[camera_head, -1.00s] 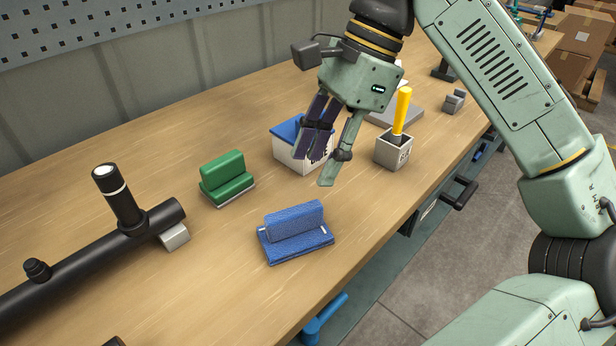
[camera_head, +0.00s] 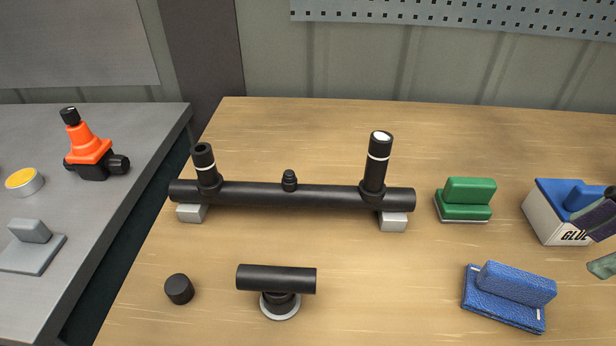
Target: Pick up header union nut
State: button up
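A small black cylinder (camera_head: 179,289) stands on the wooden bench at front left; it looks like the header union nut, though its inside cannot be made out. A black pipe header (camera_head: 275,196) lies behind it on two grey blocks, with a stub near each end and a small fitting between. My gripper (camera_head: 599,243) shows only in part at the right edge, by the glue box and far from the black cylinder. Its dark finger and pale green finger are spread apart, with nothing seen between them.
A black tee piece (camera_head: 276,280) stands right of the cylinder. A green block (camera_head: 466,199), a blue block (camera_head: 509,295) and a glue box (camera_head: 553,225) are on the right. A grey table (camera_head: 100,210) with an orange valve (camera_head: 88,150) is at left. Bench around the cylinder is clear.

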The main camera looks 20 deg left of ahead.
aim_at(178, 287)
jog(key=u, duration=1.3)
